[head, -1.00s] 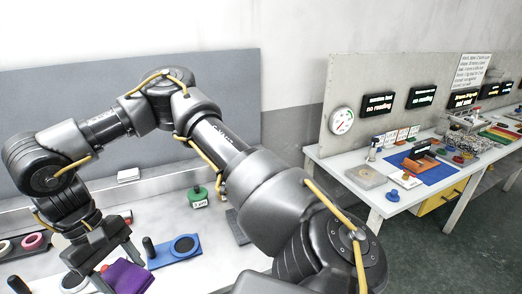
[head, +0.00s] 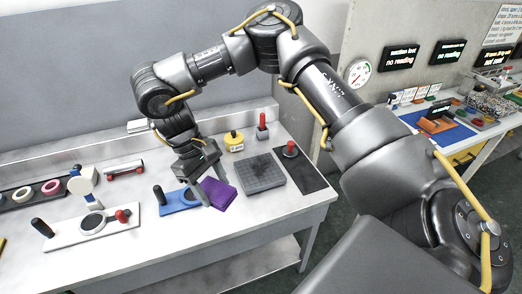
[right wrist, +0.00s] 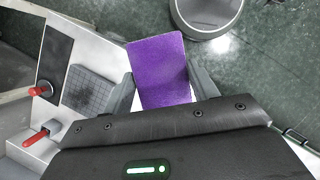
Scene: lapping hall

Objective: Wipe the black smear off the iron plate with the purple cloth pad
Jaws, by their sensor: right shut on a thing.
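The purple cloth pad (head: 220,194) is held by my right gripper (head: 204,188), whose fingers are shut on it. In the right wrist view the pad (right wrist: 158,72) shows between the two fingers. The grey gridded plate (head: 262,174), which I take for the iron plate, lies on the bench just right of the pad. It also shows in the right wrist view (right wrist: 92,88). I cannot make out a black smear clearly. I cannot tell how high the pad is above the bench. My left gripper is out of view.
A dark mat (head: 302,178) with a red knob (head: 290,149) lies right of the plate. A yellow weight (head: 233,141) stands behind.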

